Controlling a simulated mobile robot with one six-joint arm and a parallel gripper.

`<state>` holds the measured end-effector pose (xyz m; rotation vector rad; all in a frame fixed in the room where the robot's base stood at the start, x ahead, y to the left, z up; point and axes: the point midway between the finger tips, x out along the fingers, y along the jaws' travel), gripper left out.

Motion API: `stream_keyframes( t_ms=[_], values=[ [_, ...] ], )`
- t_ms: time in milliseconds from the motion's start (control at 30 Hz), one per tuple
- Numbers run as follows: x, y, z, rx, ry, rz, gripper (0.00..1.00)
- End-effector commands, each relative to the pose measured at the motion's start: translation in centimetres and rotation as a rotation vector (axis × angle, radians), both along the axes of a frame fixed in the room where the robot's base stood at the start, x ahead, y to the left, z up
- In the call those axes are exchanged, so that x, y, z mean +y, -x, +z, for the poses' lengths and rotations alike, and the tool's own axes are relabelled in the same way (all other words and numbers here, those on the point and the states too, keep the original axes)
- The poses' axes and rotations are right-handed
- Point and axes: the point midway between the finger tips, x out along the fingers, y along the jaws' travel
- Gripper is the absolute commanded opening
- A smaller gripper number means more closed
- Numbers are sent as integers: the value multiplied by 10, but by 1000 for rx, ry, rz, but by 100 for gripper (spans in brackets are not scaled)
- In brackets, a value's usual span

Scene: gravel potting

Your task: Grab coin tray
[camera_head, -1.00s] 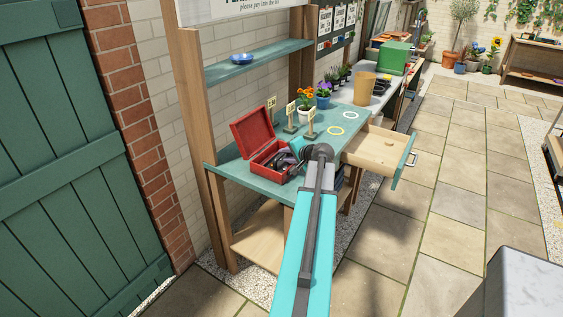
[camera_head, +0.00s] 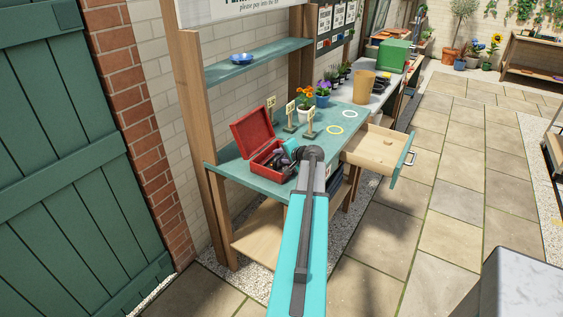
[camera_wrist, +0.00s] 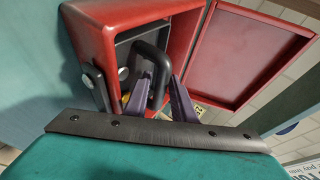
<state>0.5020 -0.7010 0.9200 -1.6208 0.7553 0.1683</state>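The red cash box (camera_head: 262,160) stands with its lid up at the near end of the green bench. It also shows in the wrist view (camera_wrist: 93,42). Inside it is the dark coin tray (camera_wrist: 124,48) with a raised black loop handle (camera_wrist: 150,52). My gripper (camera_wrist: 155,88) has purple fingers reaching into the box; they look apart, with part of the handle between them. Whether they touch it cannot be told. In the head view my gripper (camera_head: 284,157) is low at the box, and the tray is mostly hidden.
The green bench top (camera_head: 318,148) holds small sign stands (camera_head: 291,117) and flowerpots (camera_head: 322,97) behind the box. A wooden drawer (camera_head: 374,149) stands open to the right. A blue dish (camera_head: 241,58) sits on the shelf above.

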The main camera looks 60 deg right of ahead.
Motion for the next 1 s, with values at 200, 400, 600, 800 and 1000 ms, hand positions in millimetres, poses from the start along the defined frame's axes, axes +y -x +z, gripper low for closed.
stream_keyframes(
  t_ms=[200, 400, 600, 800, 1000],
  values=[
    [0, 0, 0, 0, 0, 0, 8],
    [0, -1, 1, -1, 0, 0, 0],
    [0, -1, 1, -1, 1, 1, 0],
    [0, -1, 7, -1, 1, 1, 0],
    [1, -1, 22, -1, 3, 2, 0]
  ],
)
